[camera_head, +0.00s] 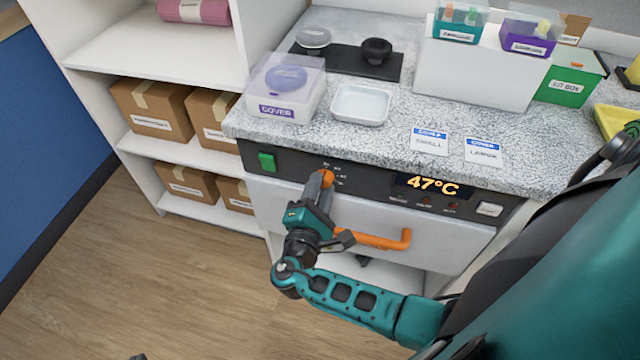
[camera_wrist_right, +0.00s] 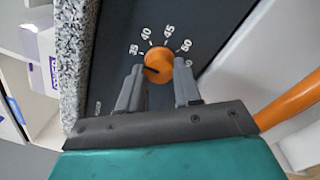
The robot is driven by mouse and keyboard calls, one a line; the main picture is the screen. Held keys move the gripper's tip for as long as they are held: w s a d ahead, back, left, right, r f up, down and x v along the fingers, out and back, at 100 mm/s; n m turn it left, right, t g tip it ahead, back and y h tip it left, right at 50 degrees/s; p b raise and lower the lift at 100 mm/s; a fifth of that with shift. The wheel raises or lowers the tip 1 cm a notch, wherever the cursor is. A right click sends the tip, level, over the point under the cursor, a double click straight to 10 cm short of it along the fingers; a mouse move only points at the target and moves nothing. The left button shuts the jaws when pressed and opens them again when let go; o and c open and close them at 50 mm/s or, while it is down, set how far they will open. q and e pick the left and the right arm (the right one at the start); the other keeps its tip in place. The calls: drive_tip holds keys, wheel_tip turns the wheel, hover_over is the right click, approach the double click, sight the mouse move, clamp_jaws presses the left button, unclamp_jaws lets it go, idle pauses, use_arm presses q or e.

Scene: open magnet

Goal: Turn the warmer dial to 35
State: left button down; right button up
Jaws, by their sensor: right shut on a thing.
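The orange warmer dial (camera_head: 328,176) is on the dark control panel (camera_head: 375,183) under the counter. My right gripper (camera_head: 322,184) is at the dial and shut on it. In the right wrist view, its two fingers (camera_wrist_right: 159,80) sit on either side of the dial (camera_wrist_right: 159,63). Printed marks 35, 40, 45 and 50 curve around the dial, with another mark partly hidden by a finger. A dark line shows on the dial's face; which mark it indicates is unclear. The lit display (camera_head: 432,187) reads 47°C.
A green switch (camera_head: 267,162) is left of the dial, and a white button (camera_head: 488,209) is at the panel's right end. An orange handle (camera_head: 385,240) sticks out below, close to my right wrist. A clear lidded box (camera_head: 286,88) and white tray (camera_head: 360,105) stand above.

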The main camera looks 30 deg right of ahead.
use_arm(q)
drive_tip(key=shift+w+r, duration=0.15)
drive_tip(key=shift+w, duration=0.05)
use_arm(e)
drive_tip(key=shift+r, duration=0.1)
drive_tip(key=o, duration=1)
drive_tip(key=shift+o, duration=0.2)
